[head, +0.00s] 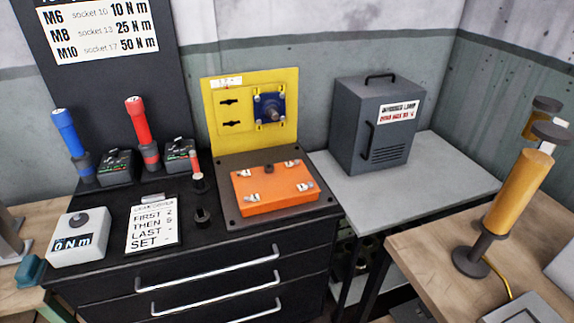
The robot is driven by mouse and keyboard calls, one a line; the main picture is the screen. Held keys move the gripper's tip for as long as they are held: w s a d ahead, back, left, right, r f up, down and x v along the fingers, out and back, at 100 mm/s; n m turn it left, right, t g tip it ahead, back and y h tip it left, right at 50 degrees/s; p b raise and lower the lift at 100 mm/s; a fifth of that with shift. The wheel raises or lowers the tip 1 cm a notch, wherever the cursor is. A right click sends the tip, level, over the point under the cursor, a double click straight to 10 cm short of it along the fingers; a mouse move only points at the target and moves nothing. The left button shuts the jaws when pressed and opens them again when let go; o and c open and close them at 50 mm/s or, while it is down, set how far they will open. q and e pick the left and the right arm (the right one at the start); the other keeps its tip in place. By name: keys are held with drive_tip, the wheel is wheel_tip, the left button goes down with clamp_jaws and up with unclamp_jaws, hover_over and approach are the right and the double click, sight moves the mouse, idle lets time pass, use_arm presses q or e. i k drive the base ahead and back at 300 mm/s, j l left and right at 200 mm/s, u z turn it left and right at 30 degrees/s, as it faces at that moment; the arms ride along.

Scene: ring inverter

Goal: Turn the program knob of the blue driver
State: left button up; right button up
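The blue driver (68,135) stands upright, tilted slightly, at the left back of the black cabinet top (115,270). Its upper body is blue and its lower part is dark. A program knob cannot be made out on it at this size. A red driver (138,122) stands to its right in a similar pose. A black box with a small display (116,167) sits beside the blue driver, and a similar box (180,155) sits beside the red one. Neither of my grippers is in view.
A white box reading 0 N m (78,240) with a dark knob and a note card (152,228) lie in front of the drivers. An orange case (272,194) and a yellow panel (226,100) stand right. A grey cabinet (350,135) stands further right.

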sight(114, 152)
drive_tip(key=i+l, duration=0.15)
drive_tip(key=i, duration=0.25)
drive_tip(key=i+l, duration=0.15)
drive_tip(key=i, duration=0.25)
drive_tip(key=u, duration=0.35)
drive_tip(key=j+u, duration=1)
drive_tip(key=j, duration=0.1)
